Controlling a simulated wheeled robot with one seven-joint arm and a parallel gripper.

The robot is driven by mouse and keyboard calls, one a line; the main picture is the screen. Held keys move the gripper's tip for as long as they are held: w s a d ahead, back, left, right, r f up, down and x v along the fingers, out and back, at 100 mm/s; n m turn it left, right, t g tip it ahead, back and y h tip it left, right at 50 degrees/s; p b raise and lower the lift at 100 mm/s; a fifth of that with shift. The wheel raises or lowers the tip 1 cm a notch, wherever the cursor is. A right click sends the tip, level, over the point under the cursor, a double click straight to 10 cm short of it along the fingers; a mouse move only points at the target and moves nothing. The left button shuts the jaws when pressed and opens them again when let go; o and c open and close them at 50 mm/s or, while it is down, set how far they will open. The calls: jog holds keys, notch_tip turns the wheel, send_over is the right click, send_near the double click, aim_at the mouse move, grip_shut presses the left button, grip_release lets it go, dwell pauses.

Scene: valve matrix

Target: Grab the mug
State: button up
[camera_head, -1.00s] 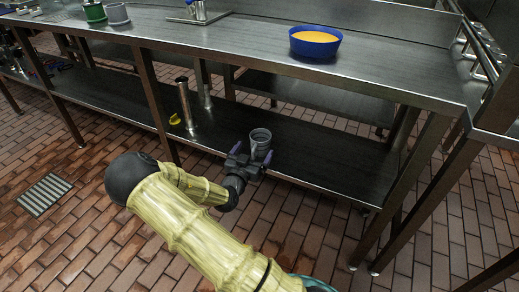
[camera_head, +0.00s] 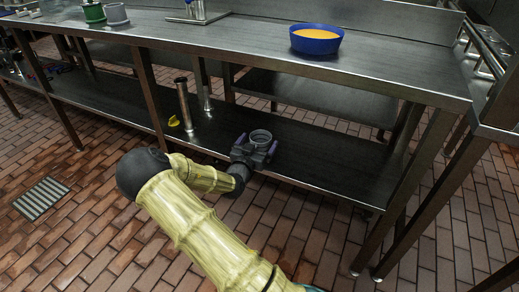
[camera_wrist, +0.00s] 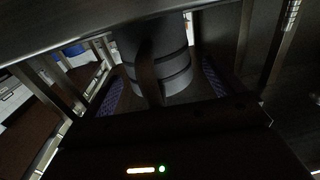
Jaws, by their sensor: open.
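A grey mug (camera_head: 261,135) stands upright on the lower shelf, near its front edge. In the head view its rim shows above my gripper (camera_head: 256,147), which hides its lower part. In the wrist view the mug (camera_wrist: 172,58) is between the two purple-padded fingers of my gripper (camera_wrist: 160,84), with its handle (camera_wrist: 147,72) facing the camera. The fingers are open, one on each side of the mug. Dark gaps show beside it, but I cannot tell whether a finger touches it.
The upper steel counter (camera_head: 230,40) overhangs the lower shelf (camera_head: 320,155). A metal cylinder (camera_head: 184,103) and a small yellow object (camera_head: 173,121) are left of the mug. A blue bowl (camera_head: 316,44) stands on the counter.

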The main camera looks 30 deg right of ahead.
jog(key=c, duration=1)
jog(key=shift+c, duration=0.2)
notch_tip(320, 180, up, 10)
jog(key=p, duration=0.5)
